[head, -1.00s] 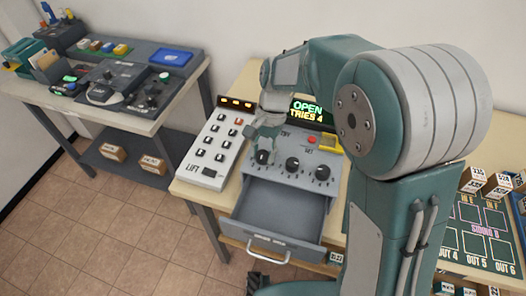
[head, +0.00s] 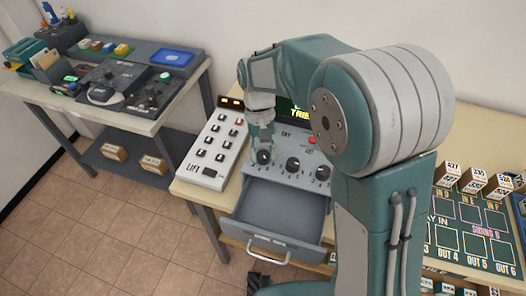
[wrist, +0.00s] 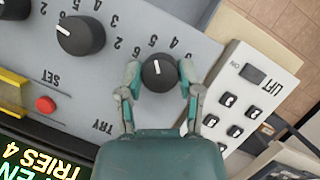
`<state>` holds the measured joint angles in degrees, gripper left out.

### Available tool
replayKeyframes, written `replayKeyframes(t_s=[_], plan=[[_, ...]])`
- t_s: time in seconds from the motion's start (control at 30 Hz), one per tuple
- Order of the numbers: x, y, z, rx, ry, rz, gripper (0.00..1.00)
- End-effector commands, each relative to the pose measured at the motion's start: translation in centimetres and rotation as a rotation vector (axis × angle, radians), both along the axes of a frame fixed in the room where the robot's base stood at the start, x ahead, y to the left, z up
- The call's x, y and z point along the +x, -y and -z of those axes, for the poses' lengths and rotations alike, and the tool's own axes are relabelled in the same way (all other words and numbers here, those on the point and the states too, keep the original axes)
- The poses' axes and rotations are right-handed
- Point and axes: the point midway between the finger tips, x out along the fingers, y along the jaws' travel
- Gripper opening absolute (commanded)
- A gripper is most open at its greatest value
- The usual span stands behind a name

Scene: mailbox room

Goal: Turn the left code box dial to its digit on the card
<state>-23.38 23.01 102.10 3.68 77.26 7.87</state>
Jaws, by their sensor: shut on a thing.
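The grey code box (head: 245,185) stands on the middle table with a row of black dials and its drawer open. My gripper (head: 263,150) points down at its left dial (head: 264,157). In the wrist view, my gripper (wrist: 160,76) has one finger on each side of that dial (wrist: 158,74) and is shut on it. The display (wrist: 40,155) reads "TRIES 4", with "EN" visible above. I cannot make out the card.
A white LIFT keypad (head: 214,147) stands close to the left of the code box. The open, empty-looking drawer (head: 280,208) juts out in front. A red button (wrist: 46,104) lies near the display. A siding board (head: 470,235) with boxes is at the right.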

Motion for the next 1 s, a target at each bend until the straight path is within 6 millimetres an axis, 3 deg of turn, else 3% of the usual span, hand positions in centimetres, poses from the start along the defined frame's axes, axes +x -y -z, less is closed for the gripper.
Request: replayKeyframes(t_s=[0.47, 0.5, 0.57, 0.6, 1.0], plan=[[0.31, -0.13, -0.09, 0.005, 0.012, -0.014, 0.00], [0.31, -0.12, -0.10, 0.005, 0.012, -0.014, 0.51], [0.29, -0.11, -0.10, 0.005, 0.011, -0.014, 0.78], [0.26, -0.11, -0.09, 0.004, 0.010, -0.014, 0.81], [0.17, 0.01, -0.27, 0.003, 0.004, -0.014, 0.81]])
